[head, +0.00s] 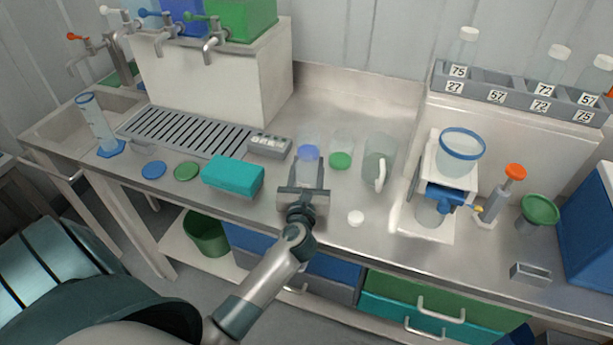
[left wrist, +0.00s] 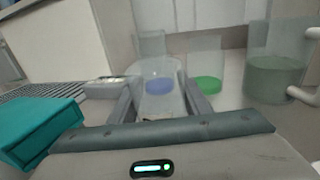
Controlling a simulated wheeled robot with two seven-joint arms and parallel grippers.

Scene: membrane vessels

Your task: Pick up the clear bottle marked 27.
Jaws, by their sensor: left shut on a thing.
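My left gripper (head: 306,172) reaches over the bench and is shut on a clear vessel (head: 305,181), seen between its fingers. In the left wrist view the clear vessel (left wrist: 160,103) shows between the fingers (left wrist: 168,100); a blue patch shows in or behind it. No number is readable on it. A bottle marked 75 (head: 466,50), one marked 72 (head: 555,62) and one marked 57 (head: 598,78) stand in the grey rack (head: 515,100). I cannot read 27 on any bottle; a 27 label is on the rack front. My right gripper is out of view.
Close to the gripper are a clear beaker with a green base (head: 341,153), a clear jug (head: 379,160), a teal block (head: 233,177) and a white cap (head: 356,217). A stand with a blue-rimmed bowl (head: 461,153) is right. Bare bench lies right of the white cap.

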